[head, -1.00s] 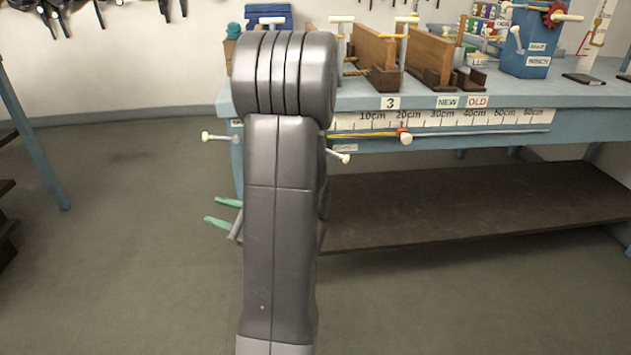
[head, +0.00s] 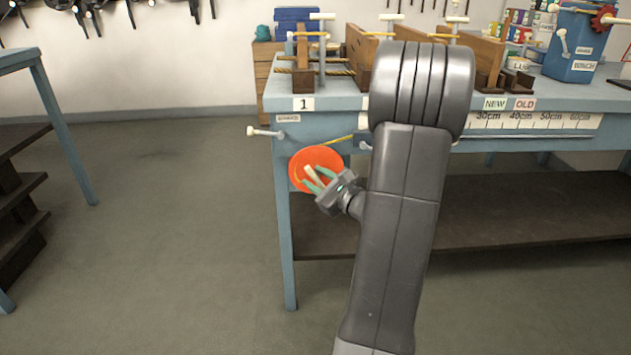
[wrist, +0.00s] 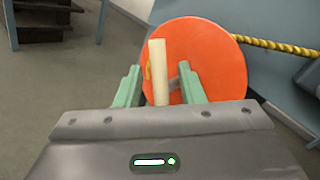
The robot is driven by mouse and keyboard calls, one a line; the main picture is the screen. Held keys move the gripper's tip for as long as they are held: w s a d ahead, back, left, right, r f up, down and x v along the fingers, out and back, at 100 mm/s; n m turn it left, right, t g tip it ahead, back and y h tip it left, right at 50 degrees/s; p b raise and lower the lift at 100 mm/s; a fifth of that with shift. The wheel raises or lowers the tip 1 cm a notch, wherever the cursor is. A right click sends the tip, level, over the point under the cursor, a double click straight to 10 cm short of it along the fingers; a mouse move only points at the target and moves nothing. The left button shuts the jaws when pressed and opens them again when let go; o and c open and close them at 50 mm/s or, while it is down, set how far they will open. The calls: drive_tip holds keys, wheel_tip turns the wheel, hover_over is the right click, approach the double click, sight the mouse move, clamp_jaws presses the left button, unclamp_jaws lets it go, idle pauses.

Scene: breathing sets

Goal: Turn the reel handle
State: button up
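The orange reel (head: 332,158) is a round disc on the left front side of the blue workbench. A pale handle (head: 313,176) stands out from its face. In the wrist view the reel (wrist: 222,62) fills the upper middle, and the handle (wrist: 158,68) rises between the two green fingers. My gripper (head: 316,183) is in front of the reel with its fingers apart on either side of the handle. In the wrist view my gripper (wrist: 160,85) shows gaps between fingers and handle, so it is open. The fingertips' depth against the disc is hard to tell.
A yellow rope (wrist: 275,45) runs from the reel to the right along the workbench (head: 350,103). A pale-knobbed lever (head: 265,132) sticks out left of the bench corner. Another blue table (head: 60,110) stands at the left. The floor between them is clear.

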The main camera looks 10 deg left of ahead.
drive_tip(key=shift+w+a, duration=0.25)
drive_tip(key=shift+a, duration=0.1)
drive_tip(key=shift+c, duration=0.4)
clamp_jaws()
drive_tip(key=shift+s, duration=0.1)
drive_tip(key=shift+a+n+g+h, duration=0.1)
drive_tip(key=shift+n+g+h, duration=0.2)
drive_tip(key=shift+n+h, duration=0.1)
drive_tip(key=shift+f+n+h, duration=0.2)
drive_tip(key=shift+n+h, duration=0.1)
drive_tip(key=shift+n, duration=0.1)
